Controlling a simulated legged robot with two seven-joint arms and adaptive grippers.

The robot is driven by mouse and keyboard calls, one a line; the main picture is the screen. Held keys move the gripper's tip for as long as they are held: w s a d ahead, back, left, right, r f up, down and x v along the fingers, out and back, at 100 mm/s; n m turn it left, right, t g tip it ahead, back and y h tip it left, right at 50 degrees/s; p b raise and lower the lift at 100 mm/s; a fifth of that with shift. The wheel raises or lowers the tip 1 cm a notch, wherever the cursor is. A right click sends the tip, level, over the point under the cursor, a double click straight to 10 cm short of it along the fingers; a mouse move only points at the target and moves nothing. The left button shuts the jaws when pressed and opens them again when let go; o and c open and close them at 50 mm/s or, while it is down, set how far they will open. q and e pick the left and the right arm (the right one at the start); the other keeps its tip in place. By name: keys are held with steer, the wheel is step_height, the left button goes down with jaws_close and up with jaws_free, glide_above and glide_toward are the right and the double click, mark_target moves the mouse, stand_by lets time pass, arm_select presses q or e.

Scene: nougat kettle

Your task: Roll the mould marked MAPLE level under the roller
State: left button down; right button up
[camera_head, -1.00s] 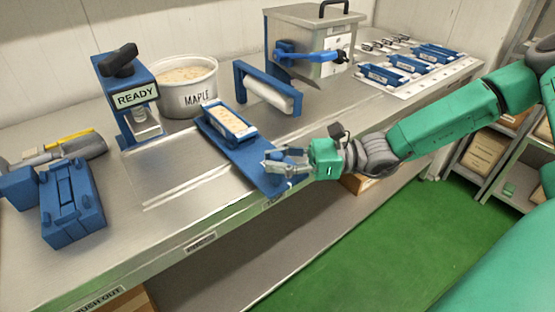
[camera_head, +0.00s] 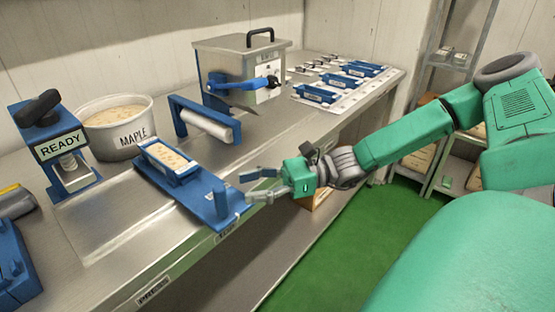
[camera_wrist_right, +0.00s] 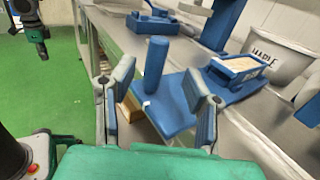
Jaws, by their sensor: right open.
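A blue mould (camera_head: 186,170) filled with pale nougat lies on a long blue sled board (camera_head: 185,203); its marking is not readable. A blue upright post (camera_head: 221,201) stands at the sled's near end. The roller (camera_head: 208,123) is a white cylinder in a blue frame, behind and right of the mould. My right gripper (camera_head: 249,186) is open and empty, just right of the post in the head view. In the right wrist view, the post (camera_wrist_right: 156,64) appears between the two spread fingers (camera_wrist_right: 155,105), beyond them and apparently untouched. The mould (camera_wrist_right: 238,69) sits farther right there. My left gripper is not seen.
A white tub (camera_head: 118,133) marked MAPLE stands behind the mould. A blue press (camera_head: 52,150) reading READY is at left. A steel kettle (camera_head: 240,70) with a blue handle stands behind the roller. Several blue moulds (camera_head: 340,82) lie at the far right. The bench's front edge is close.

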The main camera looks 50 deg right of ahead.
steer(key=shift+v, duration=2.9)
steer(key=shift+f, duration=0.1)
steer(key=s+d+f+n+g+h, duration=0.1)
steer(key=s+f+n+g+h, duration=0.5)
steer(key=f, duration=0.3)
steer(key=s+d+f+n+g+h, duration=0.1)
steer(key=s+f+n+g+h, duration=0.25)
steer(key=f+n+h, duration=0.4)
steer(key=s+a+f+n+t+h, duration=0.1)
steer(key=s+a+f+n+h, duration=0.1)
steer(key=s+a+f+n, duration=0.5)
steer(key=a+f+n, duration=0.3)
steer(key=n, duration=0.1)
steer(key=shift+s+a, duration=0.2)
steer(key=shift+a, duration=0.1)
steer(key=shift+w+d, duration=0.1)
steer(key=shift+w, duration=0.05)
steer(key=shift+c, duration=1.1)
